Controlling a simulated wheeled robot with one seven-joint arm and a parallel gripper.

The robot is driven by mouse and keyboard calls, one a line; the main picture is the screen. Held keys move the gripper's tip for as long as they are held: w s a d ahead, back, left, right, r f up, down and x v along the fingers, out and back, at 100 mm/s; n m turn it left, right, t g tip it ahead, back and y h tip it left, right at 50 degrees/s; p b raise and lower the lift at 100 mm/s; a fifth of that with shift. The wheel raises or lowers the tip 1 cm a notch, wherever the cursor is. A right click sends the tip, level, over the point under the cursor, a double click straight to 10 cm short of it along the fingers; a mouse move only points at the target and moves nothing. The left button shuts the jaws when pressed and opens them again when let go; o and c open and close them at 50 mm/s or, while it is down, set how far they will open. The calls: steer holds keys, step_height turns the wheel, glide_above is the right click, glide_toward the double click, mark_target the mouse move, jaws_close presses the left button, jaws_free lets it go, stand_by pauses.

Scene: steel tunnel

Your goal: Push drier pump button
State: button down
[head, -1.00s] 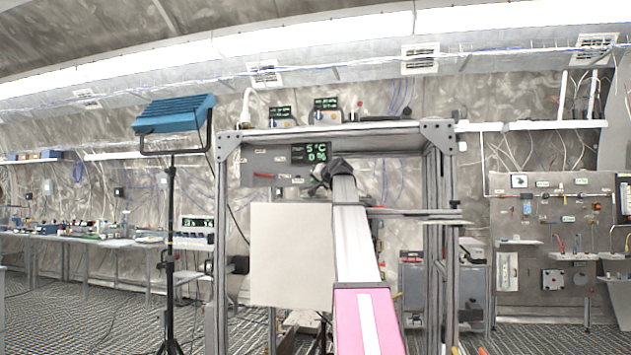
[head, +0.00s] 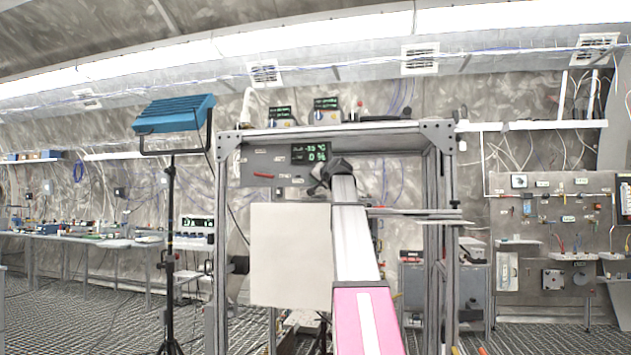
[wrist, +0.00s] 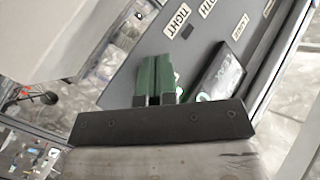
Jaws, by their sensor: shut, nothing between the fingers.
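A grey control panel (head: 262,160) hangs under the top beam of the metal frame in the head view. Its dark display (head: 309,153) shows green figures, with "0 %" on the lower line. My gripper is at the panel's lower right in the head view, its fingers hidden behind my wrist. In the wrist view my gripper (wrist: 155,98) is shut and empty, its two green fingers side by side and pointing at the panel (wrist: 150,45). The display (wrist: 215,75) is just right of the fingertips there. I cannot make out the drier pump button; contact with the panel is unclear.
A white board (head: 290,257) hangs below the panel, left of my arm. A blue lamp on a black tripod (head: 175,114) stands at the left. Frame posts (head: 448,250) rise close on the right. A second wall panel (head: 555,230) is farther right.

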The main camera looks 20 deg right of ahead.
steer(key=shift+s+a, duration=0.75)
steer(key=shift+s, duration=0.35)
steer(key=shift+s+a, duration=0.75)
steer(key=shift+s, duration=0.3)
steer(key=shift+f, duration=0.1)
